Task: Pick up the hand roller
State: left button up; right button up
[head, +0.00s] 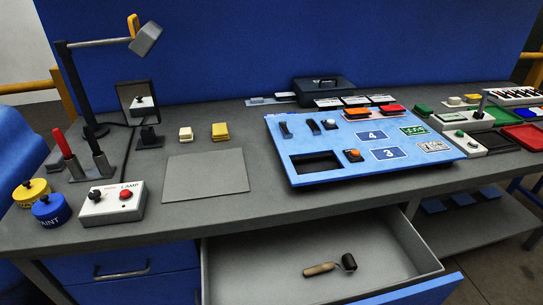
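The hand roller (323,269) lies in the open drawer (290,248) below the workbench, near the middle of the drawer floor. It has a light wooden handle at the left and a dark roller head at the right. Nothing touches it. Neither of my grippers shows in the head view.
The grey bench top (250,218) overhangs the back of the drawer. A tilted blue panel (440,160) stands on the bench. A lamp control box (113,203), paint tins (51,209) and a desk lamp (80,90) are at the left. The drawer floor around the roller is clear.

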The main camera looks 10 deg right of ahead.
aim_at(351, 264)
jog(key=z, duration=0.7)
